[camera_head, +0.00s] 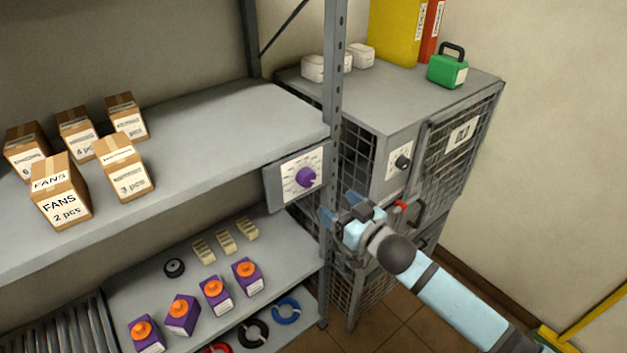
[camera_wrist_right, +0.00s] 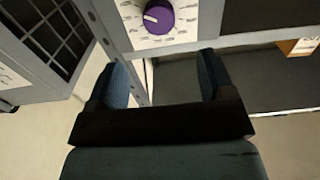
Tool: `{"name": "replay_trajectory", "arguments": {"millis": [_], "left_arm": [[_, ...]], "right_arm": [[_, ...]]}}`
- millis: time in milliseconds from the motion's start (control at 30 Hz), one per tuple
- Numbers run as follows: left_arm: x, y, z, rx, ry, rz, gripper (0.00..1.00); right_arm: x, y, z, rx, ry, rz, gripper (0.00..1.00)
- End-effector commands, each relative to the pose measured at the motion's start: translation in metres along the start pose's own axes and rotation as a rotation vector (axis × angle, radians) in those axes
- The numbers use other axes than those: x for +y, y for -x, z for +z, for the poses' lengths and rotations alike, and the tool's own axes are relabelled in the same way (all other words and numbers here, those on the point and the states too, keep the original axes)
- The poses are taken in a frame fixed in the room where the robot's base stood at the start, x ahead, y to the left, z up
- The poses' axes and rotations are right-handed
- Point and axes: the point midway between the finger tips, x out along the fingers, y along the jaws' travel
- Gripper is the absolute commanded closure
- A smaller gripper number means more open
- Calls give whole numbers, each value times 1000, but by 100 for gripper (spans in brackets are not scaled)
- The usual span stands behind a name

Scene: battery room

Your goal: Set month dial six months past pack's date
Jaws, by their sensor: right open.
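A purple dial (camera_head: 306,177) sits on a white plate with small marks around it, fixed to the shelf's front edge beside the metal post. It also shows in the right wrist view (camera_wrist_right: 159,17), its white pointer line towards the left; the marks are too small to read. My right gripper (camera_head: 340,206) is open and empty, just below and to the right of this dial, apart from it. Purple packs with orange tops, such as this pack (camera_head: 247,277), stand on the lower shelf; their labels are not legible. My left gripper is not in view.
A black dial (camera_head: 402,162) on a white plate and a red-tipped handle (camera_head: 401,206) are on the mesh cabinet (camera_head: 400,110), close to my right arm. The metal post (camera_head: 332,130) stands beside the purple dial. Cardboard boxes (camera_head: 122,168) stand on the upper shelf.

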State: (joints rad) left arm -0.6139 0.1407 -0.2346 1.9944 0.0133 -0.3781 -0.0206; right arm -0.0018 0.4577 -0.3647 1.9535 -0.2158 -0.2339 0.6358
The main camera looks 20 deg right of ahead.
Motion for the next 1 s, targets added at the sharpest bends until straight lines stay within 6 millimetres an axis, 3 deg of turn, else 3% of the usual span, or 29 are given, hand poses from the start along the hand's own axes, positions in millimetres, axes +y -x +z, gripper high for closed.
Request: {"name": "replay_trajectory", "arguments": {"millis": [200, 433, 600, 900, 933, 1000], "left_arm": [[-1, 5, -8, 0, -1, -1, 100], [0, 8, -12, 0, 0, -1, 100], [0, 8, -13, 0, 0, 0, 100], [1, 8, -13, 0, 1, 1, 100], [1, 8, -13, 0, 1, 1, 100], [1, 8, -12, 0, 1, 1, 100]], "right_arm": [[0, -50, -3, 1, 0, 1, 25], [0, -88, -1, 0, 0, 0, 25], [0, -101, 0, -1, 0, -1, 25], [0, -103, 1, -2, 1, 0, 25], [0, -103, 1, -2, 1, 0, 27], [0, -103, 1, -2, 1, 0, 43]]}}
